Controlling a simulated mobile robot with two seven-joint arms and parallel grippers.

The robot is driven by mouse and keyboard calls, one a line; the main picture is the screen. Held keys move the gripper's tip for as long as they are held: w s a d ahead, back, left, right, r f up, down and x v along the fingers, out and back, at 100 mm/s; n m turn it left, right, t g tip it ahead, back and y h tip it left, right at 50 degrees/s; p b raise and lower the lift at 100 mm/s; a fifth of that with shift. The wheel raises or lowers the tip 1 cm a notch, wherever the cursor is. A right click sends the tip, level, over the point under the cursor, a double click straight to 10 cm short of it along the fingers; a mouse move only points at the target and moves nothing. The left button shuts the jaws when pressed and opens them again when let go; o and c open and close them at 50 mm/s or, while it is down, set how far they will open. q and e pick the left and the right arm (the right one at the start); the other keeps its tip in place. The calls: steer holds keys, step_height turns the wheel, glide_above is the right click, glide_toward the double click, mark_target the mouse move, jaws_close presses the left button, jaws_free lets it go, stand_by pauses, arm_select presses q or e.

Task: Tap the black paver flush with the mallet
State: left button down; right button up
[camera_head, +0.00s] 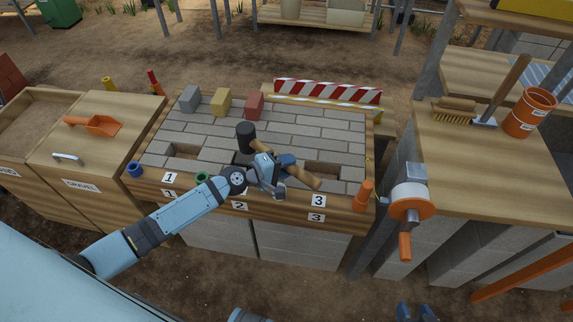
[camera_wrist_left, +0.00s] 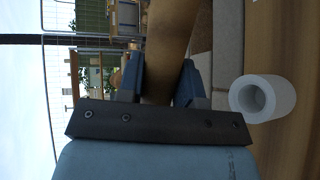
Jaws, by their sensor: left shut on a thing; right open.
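The mallet has a black head (camera_head: 245,135) and a wooden handle (camera_head: 303,178). My left gripper (camera_head: 283,164) is shut on the handle, which also shows between its fingers in the left wrist view (camera_wrist_left: 168,50). The head appears raised over the paved bench; its exact height is unclear. A dark patch (camera_head: 241,158) just below the head, above label 2, looks like the black paver. The gripper and wrist partly hide it, so I cannot tell whether it sits flush. My right gripper (camera_head: 415,312) shows only at the bottom edge, open and apart from the bench.
Grey (camera_head: 190,99), yellow (camera_head: 221,102) and red (camera_head: 255,105) blocks stand along the back. Open gaps show above label 1 (camera_head: 185,151) and label 3 (camera_head: 322,170). An orange-wheeled device (camera_head: 410,203) stands at right. A pale hollow cylinder (camera_wrist_left: 262,98) is beside the left gripper.

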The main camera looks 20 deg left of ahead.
arm_select(q)
steer(key=shift+r, duration=0.15)
steer(key=shift+r+p, duration=0.55)
step_height(320, 180, up, 4)
steer(key=p, duration=0.4)
steer(key=shift+r, duration=0.25)
steer(key=shift+f, duration=0.1)
